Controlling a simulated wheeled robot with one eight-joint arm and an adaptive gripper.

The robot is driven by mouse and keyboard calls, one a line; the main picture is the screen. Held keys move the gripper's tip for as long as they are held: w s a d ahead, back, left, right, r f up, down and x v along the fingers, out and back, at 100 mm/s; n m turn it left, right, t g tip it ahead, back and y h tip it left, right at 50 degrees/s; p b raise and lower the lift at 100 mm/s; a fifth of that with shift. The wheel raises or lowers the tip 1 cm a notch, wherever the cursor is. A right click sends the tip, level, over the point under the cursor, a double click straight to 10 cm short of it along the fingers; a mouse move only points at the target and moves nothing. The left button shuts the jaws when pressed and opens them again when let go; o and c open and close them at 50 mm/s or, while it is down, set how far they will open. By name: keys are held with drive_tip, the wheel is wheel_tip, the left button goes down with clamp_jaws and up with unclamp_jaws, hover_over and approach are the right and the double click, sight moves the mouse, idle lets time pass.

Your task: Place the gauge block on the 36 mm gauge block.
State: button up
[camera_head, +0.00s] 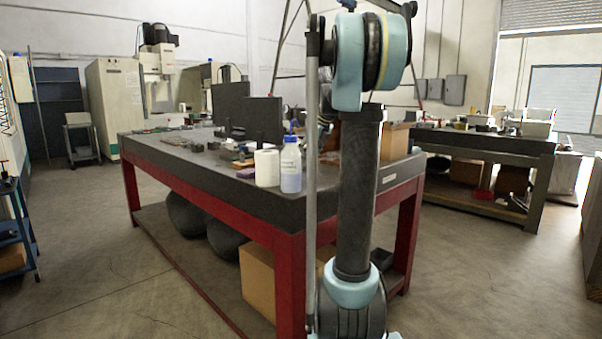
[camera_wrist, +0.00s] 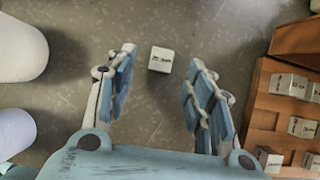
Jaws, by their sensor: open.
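A small pale gauge block (camera_wrist: 161,59) with a dark printed label lies alone on the grey surface in the wrist view. My gripper (camera_wrist: 162,68) is open, its blue-padded fingers spread to either side of the block in the picture. I cannot tell the height between the fingertips and the block. Several similar labelled blocks sit in an orange-brown wooden case (camera_wrist: 258,118) at the right. Their labels are too small to read, so I cannot tell which is the 36 mm gauge block. In the head view my arm hides the gripper, and I cannot make out the blocks.
A white paper roll (camera_head: 267,167) and a bottle (camera_head: 291,167) stand near the front edge of the dark-topped table (camera_head: 215,190). Two white round things show at the left of the wrist view. A cardboard box (camera_head: 394,141) stands at the right. Bare surface surrounds the lone block.

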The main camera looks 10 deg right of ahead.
sight(304, 166)
drive_tip(key=shift+x, duration=2.35)
drive_tip(key=shift+d, duration=0.1)
drive_tip(key=shift+c, duration=0.5)
clamp_jaws()
